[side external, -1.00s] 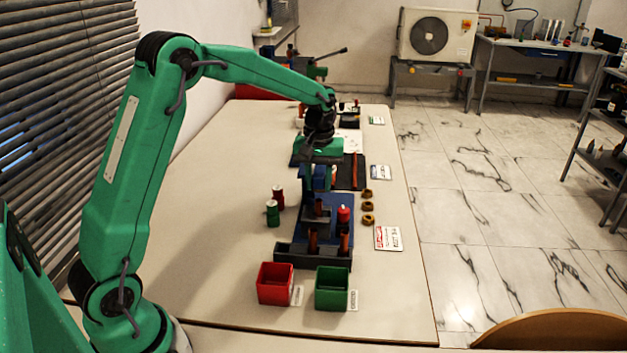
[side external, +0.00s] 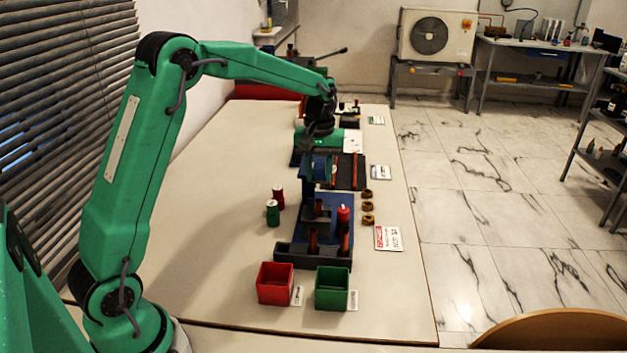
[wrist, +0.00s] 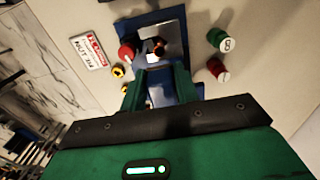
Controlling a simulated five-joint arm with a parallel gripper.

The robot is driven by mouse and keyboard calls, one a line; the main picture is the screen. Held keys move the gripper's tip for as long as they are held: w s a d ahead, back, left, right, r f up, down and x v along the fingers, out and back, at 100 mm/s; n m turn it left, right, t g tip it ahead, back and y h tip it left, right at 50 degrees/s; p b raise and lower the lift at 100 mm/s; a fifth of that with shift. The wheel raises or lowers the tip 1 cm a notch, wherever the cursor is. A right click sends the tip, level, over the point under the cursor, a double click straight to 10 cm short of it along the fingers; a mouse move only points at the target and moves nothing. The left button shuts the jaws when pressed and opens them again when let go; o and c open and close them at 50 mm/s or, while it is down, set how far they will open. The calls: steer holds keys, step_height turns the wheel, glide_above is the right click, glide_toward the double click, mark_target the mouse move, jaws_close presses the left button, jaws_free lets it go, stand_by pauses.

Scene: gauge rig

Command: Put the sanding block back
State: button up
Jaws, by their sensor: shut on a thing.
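My gripper (side external: 320,166) is above the near end of the dark tray and behind the blue gauge rig (side external: 335,207), in the side view. In the wrist view its green fingers (wrist: 163,78) point toward the rig's blue plate (wrist: 126,29). No sanding block can be made out clearly elsewhere. The dark tray (side external: 359,184) carries reddish-brown strips and lies partly under the gripper.
A red bin (side external: 262,286) and a green bin (side external: 331,291) stand in front of the rig. Green (side external: 272,214) and red (side external: 278,196) cylinders stand to its left, brass-coloured nuts (side external: 368,206) to its right. A label card (side external: 387,238) lies nearby. The table's left side is clear.

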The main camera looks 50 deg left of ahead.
mark_target(319, 166)
steer(key=r, duration=0.5)
steer(key=shift+w+a, duration=0.1)
steer(key=shift+a, duration=0.15)
steer(key=a, duration=0.2)
steer(key=w+a, duration=0.1)
steer(key=a, duration=0.2)
steer(key=w+a, duration=0.1)
steer(key=a, duration=0.2)
steer(key=shift+w+r, duration=0.1)
steer(key=shift+w, duration=0.05)
steer(key=a, duration=1.2)
steer(key=shift+d+f, duration=0.1)
steer(key=shift+f, duration=10.3)
steer(key=shift+f, duration=0.15)
steer(key=o, duration=1)
